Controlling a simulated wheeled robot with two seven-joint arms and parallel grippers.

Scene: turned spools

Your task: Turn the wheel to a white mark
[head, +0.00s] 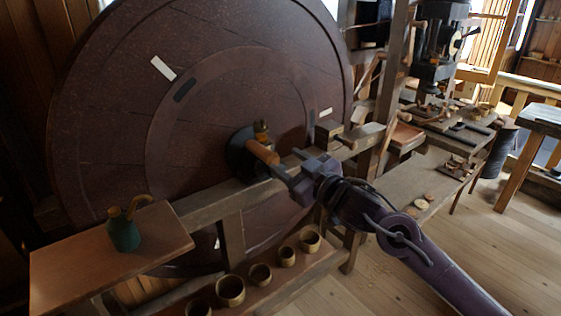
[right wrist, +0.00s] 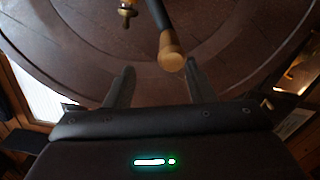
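The wheel (head: 110,120) is a large dark red-brown disc standing upright. Its rim bears white marks, one at upper left (head: 163,68) and one at right (head: 325,112); a pale patch shows low down (head: 217,243). A black mark (head: 185,90) sits on the inner ring, just inside the upper-left white mark and slightly right of it. A crank with a wooden handle (head: 263,152) juts from the hub. My right gripper (head: 283,172) is at the handle's end. In the right wrist view its fingers (right wrist: 159,68) are apart, with the handle's end (right wrist: 171,61) nearer the right finger. My left gripper is not in view.
A wooden beam (head: 220,203) crosses before the wheel. Several small turned cups (head: 230,290) stand on a low shelf. A workbench (head: 425,185) is at right, with open floor in front.

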